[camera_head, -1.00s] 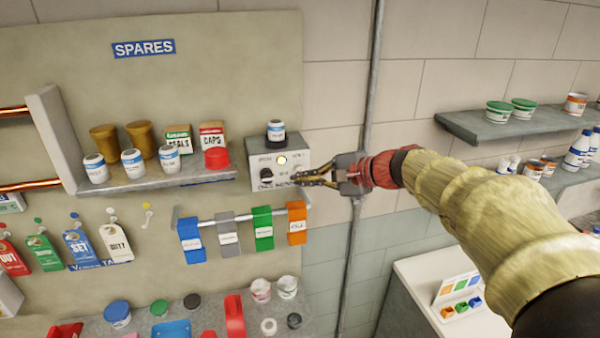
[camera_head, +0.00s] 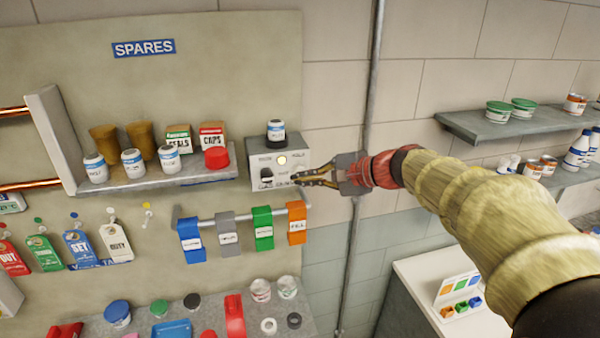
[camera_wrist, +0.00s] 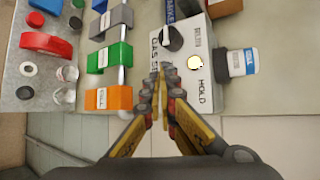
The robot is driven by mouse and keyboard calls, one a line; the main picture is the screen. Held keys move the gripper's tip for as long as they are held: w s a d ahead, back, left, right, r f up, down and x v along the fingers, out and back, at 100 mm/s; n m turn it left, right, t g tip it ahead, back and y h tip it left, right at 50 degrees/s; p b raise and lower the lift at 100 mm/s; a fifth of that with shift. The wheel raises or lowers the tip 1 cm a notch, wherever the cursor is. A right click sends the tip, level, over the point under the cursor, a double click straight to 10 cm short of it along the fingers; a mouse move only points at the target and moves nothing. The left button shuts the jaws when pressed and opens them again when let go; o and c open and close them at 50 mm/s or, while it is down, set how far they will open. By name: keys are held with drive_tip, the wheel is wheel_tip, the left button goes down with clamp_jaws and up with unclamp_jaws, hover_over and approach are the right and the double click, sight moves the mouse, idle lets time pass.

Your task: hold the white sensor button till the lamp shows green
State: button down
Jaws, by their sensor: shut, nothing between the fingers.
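The grey-white sensor box (camera_head: 254,160) is mounted on the wall at the right end of the spares shelf, and also shows in the wrist view (camera_wrist: 205,92). Its lamp (camera_head: 281,160) glows pale yellow, not green; it is also pale yellow in the wrist view (camera_wrist: 194,62). A black knob (camera_head: 266,173) sits on the box face. My gripper (camera_head: 296,179) is shut and empty, with its fingertips at the lower right of the box face. In the wrist view the fingertips (camera_wrist: 160,72) overlap the box's lettered face. I cannot make out the white button; the fingertips may hide it. Contact is unclear.
The shelf (camera_head: 150,182) holds jars and cartons to the left. Coloured clips hang on a rail (camera_head: 243,216) just below. A vertical grey pipe (camera_head: 369,100) runs behind my gripper.

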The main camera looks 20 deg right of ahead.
drive_tip(key=shift+w, duration=0.2)
drive_tip(key=shift+w, duration=0.2)
drive_tip(key=shift+w, duration=0.5)
idle(1.0)
drive_tip(key=shift+b, duration=0.3)
idle(1.1)
drive_tip(key=shift+s+b, duration=0.4)
drive_tip(key=shift+s, duration=0.55)
drive_tip(key=s+b, duration=0.2)
drive_tip(key=s, duration=0.3)
